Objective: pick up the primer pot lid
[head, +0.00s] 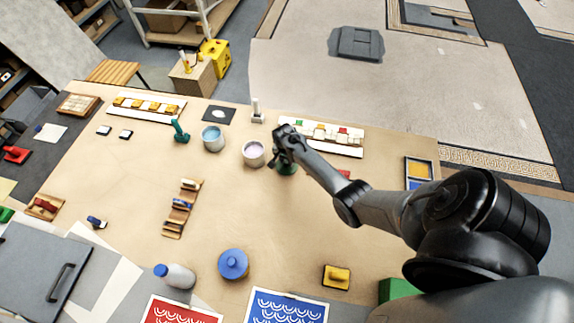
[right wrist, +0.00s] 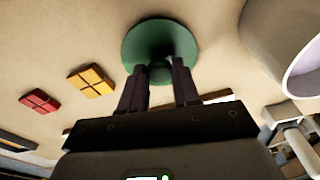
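A round green lid (right wrist: 187,45) with a central knob lies on the table, most likely the primer pot lid. In the head view the green lid (head: 287,169) is mostly hidden under my right gripper (head: 284,158). In the right wrist view, the two dark fingers of my right gripper (right wrist: 160,75) stand apart on either side of the knob, with the knob between their tips. I see no clear contact. An open pot with pale contents (head: 253,154) stands just left of the gripper; its rim also shows in the right wrist view (right wrist: 290,75). My left gripper is not in view.
A blue-filled pot (head: 212,138) and a teal tool (head: 180,132) stand farther left. A white tile panel (head: 340,140) lies behind the gripper. A blue round lid or pot (head: 233,265) and a bottle (head: 175,276) are near the front.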

